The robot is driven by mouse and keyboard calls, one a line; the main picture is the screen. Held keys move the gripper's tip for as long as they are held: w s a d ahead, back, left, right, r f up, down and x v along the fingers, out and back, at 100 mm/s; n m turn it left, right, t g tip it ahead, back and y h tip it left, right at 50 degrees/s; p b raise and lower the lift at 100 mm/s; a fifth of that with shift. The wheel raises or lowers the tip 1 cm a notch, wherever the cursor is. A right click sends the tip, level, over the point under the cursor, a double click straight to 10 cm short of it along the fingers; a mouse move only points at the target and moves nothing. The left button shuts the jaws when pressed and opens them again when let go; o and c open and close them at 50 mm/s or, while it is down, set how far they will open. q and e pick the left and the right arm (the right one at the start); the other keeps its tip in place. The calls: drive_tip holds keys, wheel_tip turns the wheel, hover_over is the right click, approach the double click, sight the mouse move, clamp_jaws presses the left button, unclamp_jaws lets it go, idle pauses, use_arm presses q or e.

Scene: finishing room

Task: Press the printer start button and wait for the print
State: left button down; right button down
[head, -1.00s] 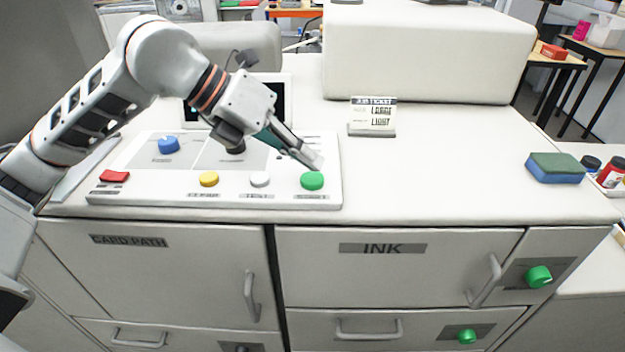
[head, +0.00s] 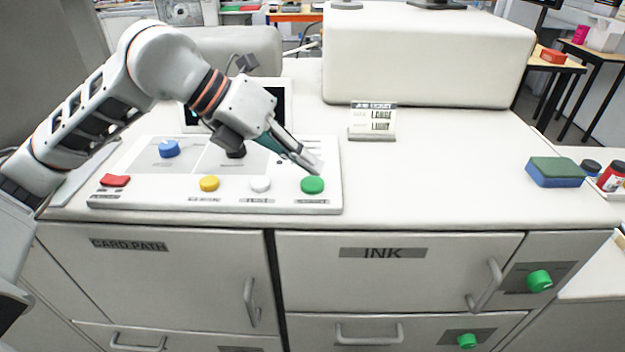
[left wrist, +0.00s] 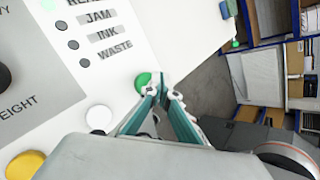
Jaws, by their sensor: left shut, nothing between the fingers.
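The green start button (head: 312,185) is at the right end of the white control panel (head: 130,199) on the printer. It also shows in the left wrist view (left wrist: 142,81), partly behind the fingertips. My left gripper (head: 316,166) is shut and empty, with its tips just above and behind the button in the head view. Whether the tips touch the button I cannot tell. A white test button (head: 260,184), a yellow button (head: 209,184) and a red button (head: 115,181) sit to its left. The screen is mostly hidden behind my left arm. My right gripper is out of view.
A job ticket (head: 373,119) stands on the printer top behind the panel. A large white housing (head: 425,60) rises at the back. A sponge (head: 556,172) lies at the right edge. The top between panel and sponge is clear.

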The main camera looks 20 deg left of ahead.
use_arm(q)
drive_tip(key=shift+f+b, duration=0.45)
idle(0.6)
drive_tip(key=shift+f, duration=0.35)
drive_tip(key=shift+r, duration=0.15)
idle(0.5)
drive_tip(key=shift+r, duration=0.7)
